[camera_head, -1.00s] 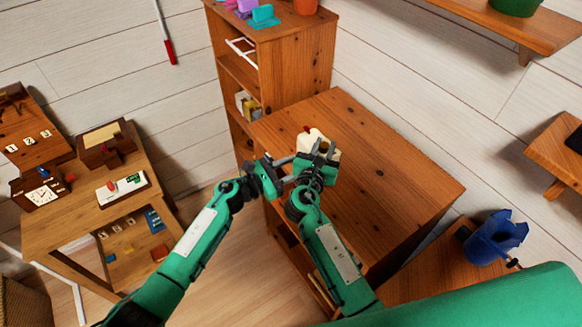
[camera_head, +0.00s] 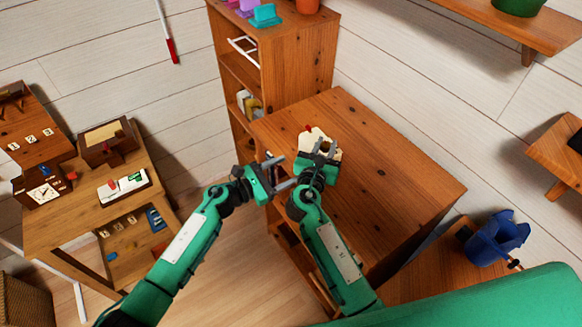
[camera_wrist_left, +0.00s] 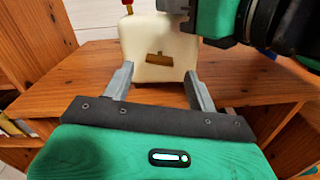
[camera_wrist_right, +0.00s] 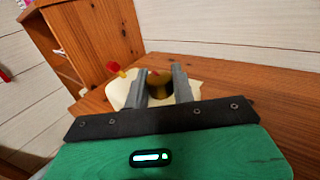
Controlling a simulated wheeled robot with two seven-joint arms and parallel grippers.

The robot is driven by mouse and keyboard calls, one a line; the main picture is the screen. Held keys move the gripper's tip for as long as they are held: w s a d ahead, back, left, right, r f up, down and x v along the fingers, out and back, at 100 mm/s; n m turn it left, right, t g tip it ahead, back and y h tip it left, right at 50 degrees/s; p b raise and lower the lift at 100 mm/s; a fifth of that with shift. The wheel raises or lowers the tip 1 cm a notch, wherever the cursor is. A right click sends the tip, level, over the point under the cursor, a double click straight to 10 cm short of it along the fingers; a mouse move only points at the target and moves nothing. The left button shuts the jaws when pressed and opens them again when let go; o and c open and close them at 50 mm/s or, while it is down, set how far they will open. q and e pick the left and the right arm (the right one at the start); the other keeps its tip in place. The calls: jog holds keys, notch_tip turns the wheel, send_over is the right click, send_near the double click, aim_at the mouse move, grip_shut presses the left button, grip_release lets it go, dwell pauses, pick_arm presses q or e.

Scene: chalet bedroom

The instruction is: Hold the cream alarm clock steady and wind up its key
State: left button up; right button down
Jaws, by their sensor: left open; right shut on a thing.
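The cream alarm clock (camera_head: 307,139) stands on the brown wooden cabinet top, with a red piece on top. My left gripper (camera_head: 280,172) is open and empty, pointing at that face. Its fingertips (camera_wrist_left: 157,78) are apart from the key, one on each side of it in the picture. The clock's opposite face is mostly hidden.
The cabinet top (camera_head: 390,175) is clear to the right of the clock. A tall shelf (camera_head: 300,60) stands behind it. A small desk (camera_head: 75,215) with several objects is at left. A blue object (camera_head: 495,238) sits at lower right.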

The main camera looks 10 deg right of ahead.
pick_arm(q)
jog(key=v, duration=0.9)
pick_arm(e)
jog(key=c, duration=1.1)
grip_release()
